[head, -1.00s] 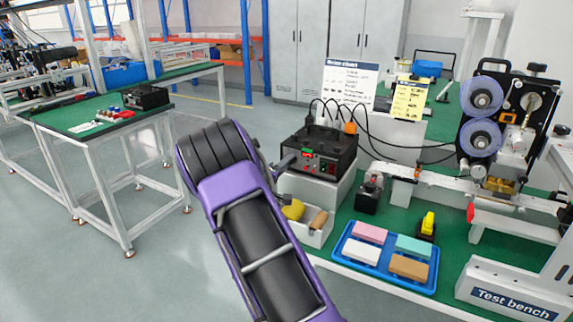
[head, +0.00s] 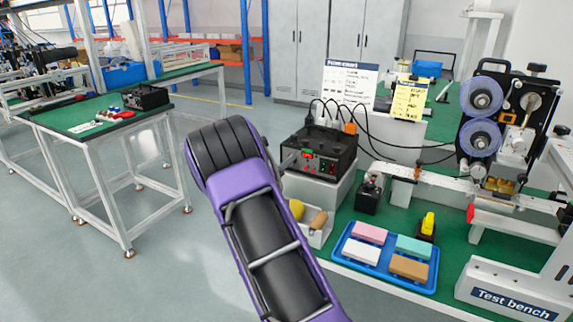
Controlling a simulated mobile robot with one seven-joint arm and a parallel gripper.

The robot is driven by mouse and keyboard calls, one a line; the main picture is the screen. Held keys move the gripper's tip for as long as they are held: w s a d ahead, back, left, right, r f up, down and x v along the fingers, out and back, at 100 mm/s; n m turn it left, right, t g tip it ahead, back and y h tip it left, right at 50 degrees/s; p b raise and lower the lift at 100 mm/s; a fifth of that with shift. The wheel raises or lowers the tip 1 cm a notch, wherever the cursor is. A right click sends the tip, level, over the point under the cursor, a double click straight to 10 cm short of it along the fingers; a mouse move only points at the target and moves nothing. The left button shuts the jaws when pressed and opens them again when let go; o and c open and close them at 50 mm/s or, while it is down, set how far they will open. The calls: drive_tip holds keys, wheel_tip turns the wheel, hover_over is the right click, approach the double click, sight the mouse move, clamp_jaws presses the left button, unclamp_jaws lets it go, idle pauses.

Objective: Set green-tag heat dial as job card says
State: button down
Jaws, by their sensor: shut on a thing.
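The black heat control box (head: 325,148) stands on a white block at the bench's left end, with small lit displays and several knobs on its front. My gripper (head: 289,158) is at the left end of that front, mostly hidden behind my purple arm. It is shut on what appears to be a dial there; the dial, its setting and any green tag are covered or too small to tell. A yellow card (head: 409,99) and a white chart (head: 349,86) stand behind the box; their small writing is unreadable.
Dark cables run from the box to the right. A white bin (head: 318,236) with a yellow item, a blue tray (head: 350,254) of coloured blocks and a reel machine (head: 482,115) share the green bench. A second table (head: 85,118) stands left, with open floor between.

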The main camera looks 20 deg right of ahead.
drive_tip(key=c, duration=0.8)
unclamp_jaws()
drive_tip(key=shift+c, duration=0.2)
drive_tip(key=v, duration=1.7)
drive_tip(key=shift+s+a, duration=0.2)
